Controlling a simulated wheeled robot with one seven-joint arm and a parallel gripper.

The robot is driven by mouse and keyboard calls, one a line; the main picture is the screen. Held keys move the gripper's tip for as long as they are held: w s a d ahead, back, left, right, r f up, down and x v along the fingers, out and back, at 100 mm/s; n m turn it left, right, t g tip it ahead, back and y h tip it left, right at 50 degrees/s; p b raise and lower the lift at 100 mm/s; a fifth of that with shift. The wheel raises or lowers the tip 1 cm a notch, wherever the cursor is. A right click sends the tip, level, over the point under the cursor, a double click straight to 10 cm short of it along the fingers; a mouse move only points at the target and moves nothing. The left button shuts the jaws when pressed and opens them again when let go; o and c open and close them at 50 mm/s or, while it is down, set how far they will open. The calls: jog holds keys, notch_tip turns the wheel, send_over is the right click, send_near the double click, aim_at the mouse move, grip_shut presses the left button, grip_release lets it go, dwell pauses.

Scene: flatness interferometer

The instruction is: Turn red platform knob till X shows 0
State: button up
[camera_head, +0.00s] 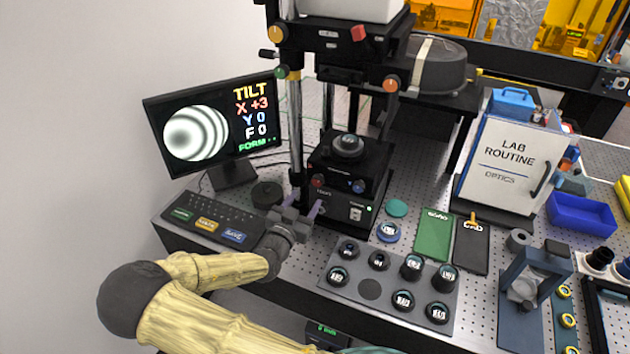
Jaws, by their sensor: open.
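The monitor (208,125) at the left reads TILT, X +3, Y 0, F 0 and FORM, beside a picture of curved fringes. The red platform knob (317,181) is on the front left of the black platform (352,165), and a blue knob (358,187) is to its right. A round dark part sits on top of the platform. My gripper (303,206) is open just below and left of the red knob, its fingers pointing up toward the instrument. I cannot tell whether a finger touches the knob; no grasp on it shows.
A keypad (212,222) lies left of my gripper. A grey tray (388,318) with several round optics lies to the right, near my arm. Green and black pads (434,234) lie beyond it. A post (296,130) rises behind my gripper. An orange knob (391,83) and a red knob sit higher up.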

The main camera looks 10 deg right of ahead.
aim_at(316, 183)
jog(key=p+x, duration=0.2)
jog(key=x, duration=0.5)
jog(key=shift+r, duration=0.1)
jog(key=shift+w+d, duration=0.25)
jog(key=shift+w, duration=0.15)
jog(key=shift+c, duration=0.4)
jog(key=c, duration=0.9)
jog(key=shift+f+n+b, duration=0.25)
jog(key=shift+n+b, duration=0.15)
jog(key=shift+n, duration=0.1)
jog(key=shift+n+b, duration=0.9)
jog(key=shift+b, duration=0.1)
jog(key=shift+r+n+b, duration=0.15)
jog(key=shift+n+b, duration=1)
jog(key=shift+n, duration=1.05)
